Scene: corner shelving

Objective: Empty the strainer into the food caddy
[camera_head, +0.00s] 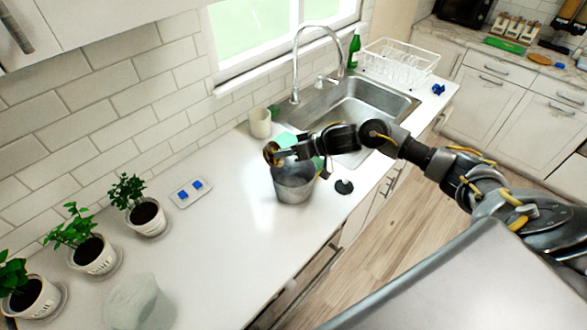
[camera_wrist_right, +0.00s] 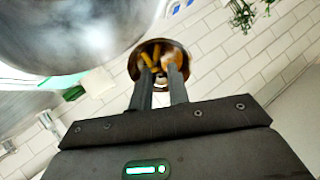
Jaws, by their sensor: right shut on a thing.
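The food caddy looks to be the grey metal bucket (camera_head: 294,185) standing on the counter. Its curved metal side (camera_wrist_right: 75,30) also fills the upper left of the right wrist view. My right gripper (camera_head: 279,153) is at the bucket's far left rim, higher than it. It is shut on the strainer (camera_head: 269,154), a small round metal cup. In the right wrist view my right gripper (camera_wrist_right: 160,85) holds the strainer (camera_wrist_right: 136,62) at its fingertips. Yellow-orange scraps (camera_wrist_right: 152,54) show inside it. My left gripper is not in view.
A sink (camera_head: 385,107) with a tap (camera_head: 296,70) lies behind. A beige cup (camera_head: 260,122) and a black stopper (camera_head: 344,186) are near the bucket. Potted plants (camera_head: 147,218), a small tray (camera_head: 179,198) and a translucent container (camera_head: 138,303) stand left. The counter between is clear.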

